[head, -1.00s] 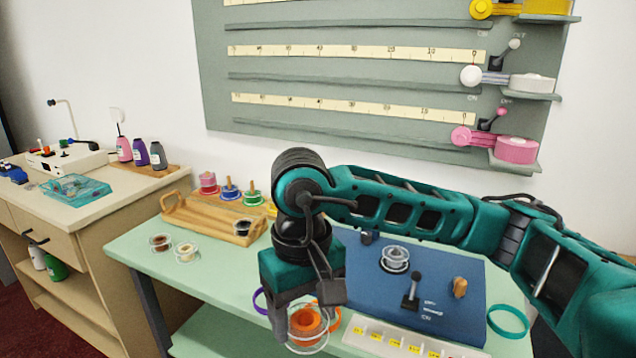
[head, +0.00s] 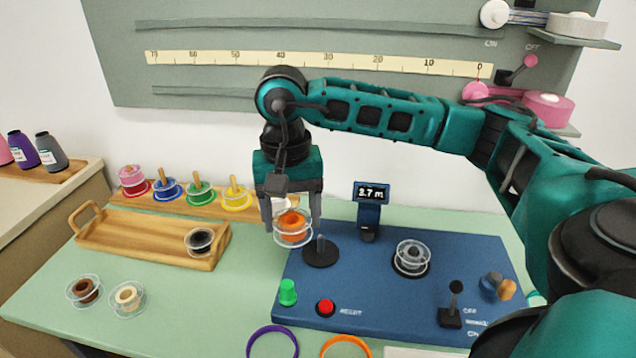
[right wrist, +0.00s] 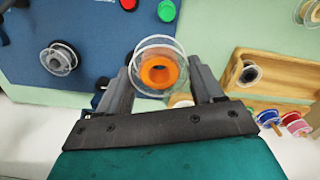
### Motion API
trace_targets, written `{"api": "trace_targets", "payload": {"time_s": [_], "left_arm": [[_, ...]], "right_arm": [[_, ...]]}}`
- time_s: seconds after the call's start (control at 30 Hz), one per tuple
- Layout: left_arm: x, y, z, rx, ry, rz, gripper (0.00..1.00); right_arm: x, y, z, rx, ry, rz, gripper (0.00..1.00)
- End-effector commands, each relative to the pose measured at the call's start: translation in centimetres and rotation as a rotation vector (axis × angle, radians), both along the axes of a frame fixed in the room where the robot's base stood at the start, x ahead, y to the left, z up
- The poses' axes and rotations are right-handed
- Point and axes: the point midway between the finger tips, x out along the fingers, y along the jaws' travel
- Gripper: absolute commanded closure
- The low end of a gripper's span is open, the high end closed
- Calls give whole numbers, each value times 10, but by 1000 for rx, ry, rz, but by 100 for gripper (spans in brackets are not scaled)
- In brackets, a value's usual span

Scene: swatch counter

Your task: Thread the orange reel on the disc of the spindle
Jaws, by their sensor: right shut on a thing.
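The orange reel (head: 292,227) has clear flanges and an orange core. My right gripper (head: 291,222) is shut on it and holds it above the counter, at the back left edge of the blue machine board. The right wrist view shows the reel (right wrist: 158,72) between the two fingers, its centre hole facing the camera. The spindle (head: 320,250) is a dark disc with a short upright pin, on the board just right of and below the reel in the head view. The reel is apart from the pin. My left gripper is not in view.
A clear reel (head: 412,257) sits on the board's right side. A green knob (head: 288,291), red button (head: 326,307), lever (head: 452,308) and display (head: 370,205) stand around. A wooden tray (head: 150,236) holds a black reel; coloured reels stand on a rack (head: 220,209) behind.

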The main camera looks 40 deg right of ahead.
Motion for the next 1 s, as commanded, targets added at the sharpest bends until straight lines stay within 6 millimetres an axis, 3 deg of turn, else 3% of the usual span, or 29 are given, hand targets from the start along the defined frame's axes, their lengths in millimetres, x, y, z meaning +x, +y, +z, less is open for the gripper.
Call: {"api": "trace_targets", "payload": {"time_s": [0.03, 0.1, 0.2, 0.3, 0.57, 0.83, 1.0], "left_arm": [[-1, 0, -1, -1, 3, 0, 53], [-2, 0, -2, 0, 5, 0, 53], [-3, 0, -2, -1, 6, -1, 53], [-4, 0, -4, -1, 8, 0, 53], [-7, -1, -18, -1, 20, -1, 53], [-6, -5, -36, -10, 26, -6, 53], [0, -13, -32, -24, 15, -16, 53]], "right_arm": [[4, -22, 0, -4, -3, -118, 63], [7, -45, -1, -4, -6, -257, 63], [9, -67, -1, -1, -14, -396, 63], [10, -77, -3, -1, -17, -459, 63], [10, -78, -18, 0, -17, -468, 63], [10, -78, -47, -1, -17, -466, 63], [10, -78, -58, 0, -17, -465, 63]]}}
